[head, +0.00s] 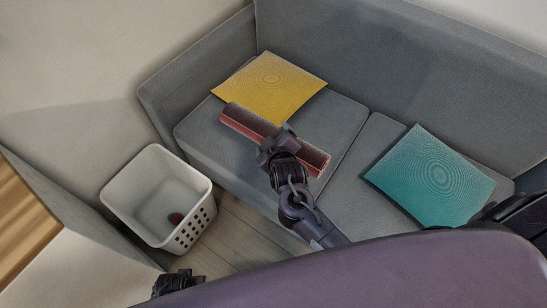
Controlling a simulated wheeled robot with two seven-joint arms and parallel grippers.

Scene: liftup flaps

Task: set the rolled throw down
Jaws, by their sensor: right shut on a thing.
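The rolled throw (242,122) is a long roll, dark on top and red along its lower side. It lies across the left seat of the grey sofa (205,143) in the head view, in front of the yellow cushion. My right gripper (283,140) is shut on the roll near its middle and hides part of it. I cannot tell whether the roll touches the seat or is held just above it. A dark part of my left arm or gripper (178,283) shows at the bottom left; its fingers cannot be made out.
A yellow cushion (270,86) leans at the back of the left seat. A teal cushion (432,177) lies on the right seat.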

